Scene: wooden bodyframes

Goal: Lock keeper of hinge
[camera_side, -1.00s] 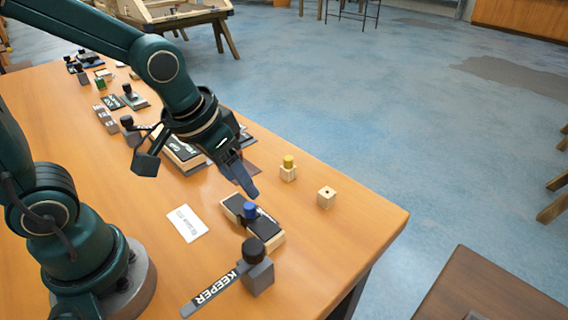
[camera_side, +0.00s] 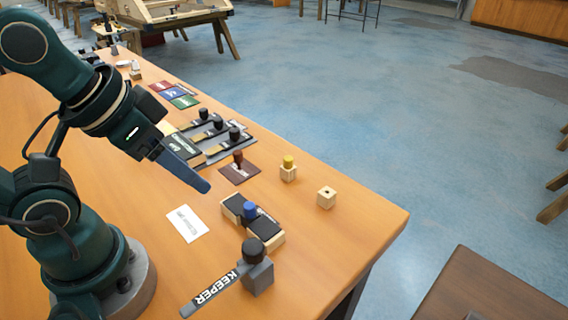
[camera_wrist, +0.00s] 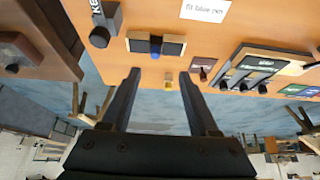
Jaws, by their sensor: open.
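The keeper (camera_side: 212,292) is a dark bar lettered KEEPER, sticking out to the left from a grey block with a black knob (camera_side: 254,249). The keeper's block also shows at the upper left of the wrist view (camera_wrist: 108,22). Beside it is a wooden block with two black plates and a blue pin between them, apparently the hinge (camera_side: 264,228); the hinge also shows in the wrist view (camera_wrist: 172,48). My gripper (camera_side: 190,174) is above the table, left of the hinge and apart from it. In the wrist view its two fingers (camera_wrist: 159,75) are spread with nothing between them.
A yellow-topped peg stands in a small wooden block (camera_side: 288,174); an empty holed block (camera_side: 326,198) is near the table edge. A white card (camera_side: 186,224) lies left of the hinge. A panel with several black-knobbed levers (camera_side: 222,140) and coloured plates (camera_side: 172,94) lie farther back.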

